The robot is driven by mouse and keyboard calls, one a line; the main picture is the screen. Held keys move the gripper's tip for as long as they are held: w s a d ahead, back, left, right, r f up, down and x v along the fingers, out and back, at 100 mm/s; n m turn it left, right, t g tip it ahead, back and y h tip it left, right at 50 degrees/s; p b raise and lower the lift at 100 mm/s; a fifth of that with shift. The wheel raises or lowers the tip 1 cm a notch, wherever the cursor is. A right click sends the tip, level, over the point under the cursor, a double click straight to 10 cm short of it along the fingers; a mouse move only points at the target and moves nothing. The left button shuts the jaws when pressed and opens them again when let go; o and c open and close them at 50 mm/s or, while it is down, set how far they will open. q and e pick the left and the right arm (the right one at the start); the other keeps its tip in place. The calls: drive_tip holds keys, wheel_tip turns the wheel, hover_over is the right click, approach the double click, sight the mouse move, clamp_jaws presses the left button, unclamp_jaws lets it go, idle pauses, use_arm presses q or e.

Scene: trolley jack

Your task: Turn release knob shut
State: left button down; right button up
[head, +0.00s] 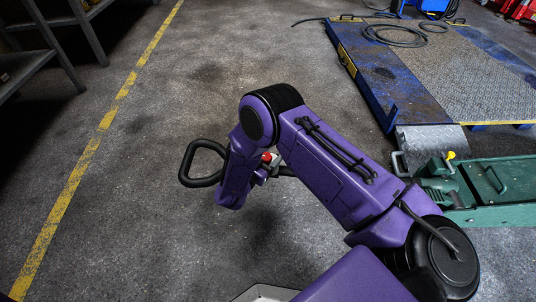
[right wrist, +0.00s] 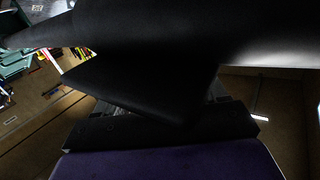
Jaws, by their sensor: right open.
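The green trolley jack (head: 490,185) sits on the floor at the right of the head view. A black loop handle (head: 185,165) lies left of my forearm; my arm hides part of its shaft. A small red knob (head: 267,157) shows just right of my forearm, and a small yellow knob (head: 451,155) stands on the jack. I cannot tell which is the release knob. My right gripper (head: 264,172) is open, close by the red knob and mostly hidden by my arm. I cannot tell whether they touch. Dark shapes fill most of the right wrist view.
A blue-edged lift platform (head: 450,65) with a coiled cable (head: 395,36) lies at the upper right. Metal shelving (head: 75,20) stands at the upper left, beyond a yellow floor line (head: 108,120). The floor between the line and the platform is mostly clear.

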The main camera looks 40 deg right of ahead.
use_arm(q)
drive_tip(key=r+p, duration=0.1)
drive_tip(key=w+r+n+t+p, duration=0.1)
drive_tip(key=w+r+y+p, duration=0.1)
drive_tip(key=shift+a+r+n+t, duration=0.15)
drive_tip(key=shift+a+n+t, duration=0.15)
drive_tip(key=shift+n, duration=0.1)
use_arm(e)
drive_tip(key=v, duration=1)
drive_tip(key=shift+a, duration=0.2)
drive_tip(key=shift+s, duration=0.1)
